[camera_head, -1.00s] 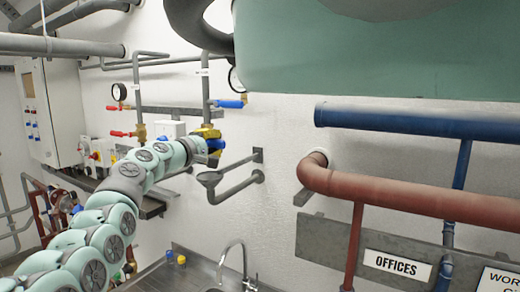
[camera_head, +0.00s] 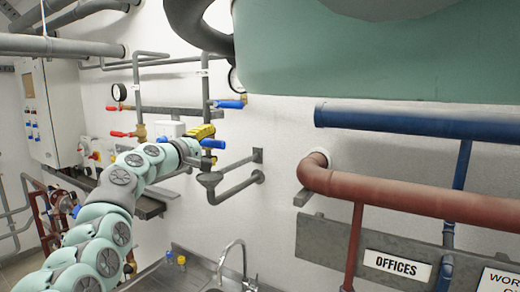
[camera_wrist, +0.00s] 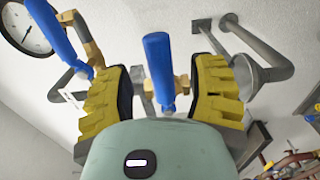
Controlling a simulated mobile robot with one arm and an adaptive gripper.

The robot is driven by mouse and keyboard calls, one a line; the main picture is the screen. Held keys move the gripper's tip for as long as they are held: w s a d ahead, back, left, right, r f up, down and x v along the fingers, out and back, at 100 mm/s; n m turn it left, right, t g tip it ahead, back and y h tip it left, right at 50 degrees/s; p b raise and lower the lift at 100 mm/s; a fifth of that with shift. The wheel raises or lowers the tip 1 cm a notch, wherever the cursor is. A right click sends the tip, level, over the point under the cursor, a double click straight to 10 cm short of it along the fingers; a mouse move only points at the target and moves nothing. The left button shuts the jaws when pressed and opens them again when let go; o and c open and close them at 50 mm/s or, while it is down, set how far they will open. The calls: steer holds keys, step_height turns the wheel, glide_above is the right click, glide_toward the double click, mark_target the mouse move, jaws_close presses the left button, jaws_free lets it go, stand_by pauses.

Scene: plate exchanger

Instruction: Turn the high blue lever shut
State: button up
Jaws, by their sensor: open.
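The high blue lever (camera_head: 230,104) sticks out to the right from the upper valve on the vertical pipe, below a gauge. In the wrist view it appears to be the blue lever (camera_wrist: 55,35) at upper left, beside the gauge and outside the left finger. The lower blue lever (camera_head: 213,143) shows just beneath my gripper (camera_head: 203,132). In the wrist view, a blue lever (camera_wrist: 158,65), apparently this lower one, stands between the yellow fingers of my gripper (camera_wrist: 163,80). The fingers are apart, with gaps beside it. My gripper is open and holds nothing.
A gauge (camera_wrist: 26,28) sits by the high lever. A grey funnel drain pipe (camera_head: 210,180) lies below right of my gripper. Red levers (camera_head: 117,133) are to the left. A sink tap (camera_head: 235,258) stands below.

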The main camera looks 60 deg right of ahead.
steer(key=shift+a, duration=2.05)
glide_toward(211, 144)
steer(key=shift+s+a, duration=0.3)
steer(key=shift+a, duration=0.2)
